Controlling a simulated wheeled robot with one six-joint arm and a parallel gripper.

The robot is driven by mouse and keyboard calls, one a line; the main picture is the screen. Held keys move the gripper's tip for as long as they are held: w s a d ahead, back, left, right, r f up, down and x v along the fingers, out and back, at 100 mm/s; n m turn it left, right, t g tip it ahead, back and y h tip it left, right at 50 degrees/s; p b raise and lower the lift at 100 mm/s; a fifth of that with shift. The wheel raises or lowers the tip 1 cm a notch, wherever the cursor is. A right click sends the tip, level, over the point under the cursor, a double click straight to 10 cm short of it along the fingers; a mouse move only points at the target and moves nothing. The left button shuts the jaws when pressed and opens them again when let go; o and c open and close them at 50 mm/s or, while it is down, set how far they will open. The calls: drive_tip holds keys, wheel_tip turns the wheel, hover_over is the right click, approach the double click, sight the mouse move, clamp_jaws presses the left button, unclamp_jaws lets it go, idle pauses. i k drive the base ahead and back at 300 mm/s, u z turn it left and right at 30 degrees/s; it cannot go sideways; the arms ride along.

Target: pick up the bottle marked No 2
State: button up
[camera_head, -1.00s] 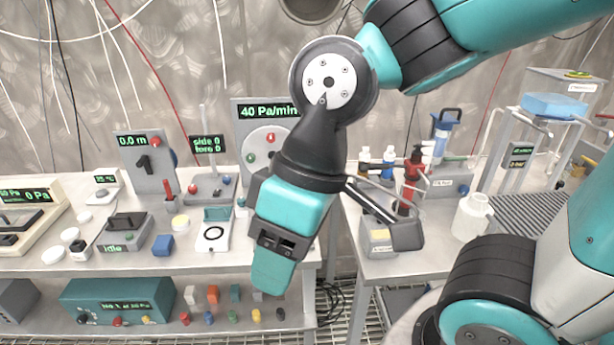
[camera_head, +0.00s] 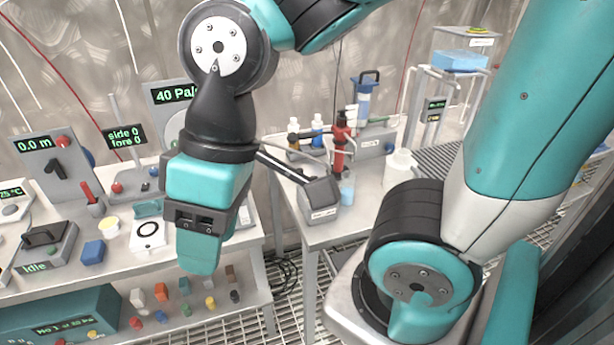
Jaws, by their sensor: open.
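No marking "No 2" can be read on any bottle. My gripper (camera_head: 203,252) is open, points down and hangs in front of the left table's right end. It appears left of the bottles, apart from them. Nothing shows between its fingers, which are seen nearly edge-on.
A grey slanted box (camera_head: 318,199) with a bar stands at the right table's front left. A gap separates the tables.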

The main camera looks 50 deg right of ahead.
sight(348, 178)
drive_tip(key=z, duration=1.35)
drive_tip(key=k, duration=0.5)
drive_tip(key=u, duration=1.65)
drive_tip(key=i, duration=1.25)
drive_tip(key=z, duration=2)
